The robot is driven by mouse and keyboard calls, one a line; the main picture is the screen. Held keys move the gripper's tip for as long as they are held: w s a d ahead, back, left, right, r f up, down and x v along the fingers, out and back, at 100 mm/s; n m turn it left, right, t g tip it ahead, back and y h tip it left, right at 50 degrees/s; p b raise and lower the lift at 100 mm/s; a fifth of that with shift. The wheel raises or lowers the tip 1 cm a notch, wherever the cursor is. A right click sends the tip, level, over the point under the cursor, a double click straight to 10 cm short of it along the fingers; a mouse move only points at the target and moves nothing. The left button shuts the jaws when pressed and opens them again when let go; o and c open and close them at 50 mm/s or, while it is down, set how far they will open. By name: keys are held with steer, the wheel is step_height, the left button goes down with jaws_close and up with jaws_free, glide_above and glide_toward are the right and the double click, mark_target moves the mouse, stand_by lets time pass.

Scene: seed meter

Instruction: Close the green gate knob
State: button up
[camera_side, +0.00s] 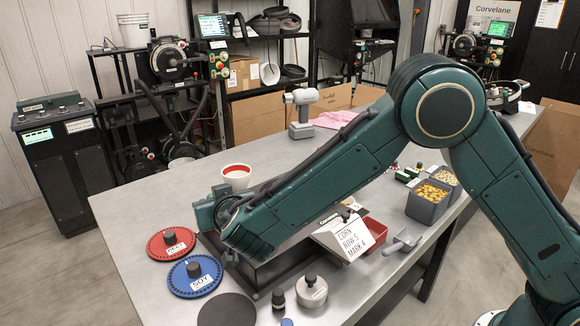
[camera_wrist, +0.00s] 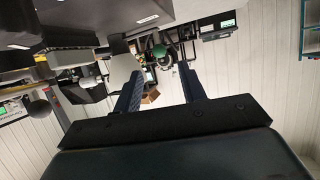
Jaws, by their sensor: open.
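The green gate knob (camera_wrist: 159,51) is a small round ball in the wrist view, beyond my fingertips and roughly in line with the gap between them. My gripper (camera_wrist: 158,72) is open and empty, its two dark ribbed fingers apart on either side of that gap. The knob looks clear of both fingers. In the side view my arm covers much of the seed meter (camera_side: 272,270), and neither the knob nor my fingers can be made out there. The gate's position cannot be told.
A red disc (camera_side: 160,248) and a blue disc (camera_side: 186,284) lie left of the meter. A white cup with red contents (camera_side: 237,182) stands behind.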

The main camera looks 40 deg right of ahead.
steer(key=shift+x, duration=2.85)
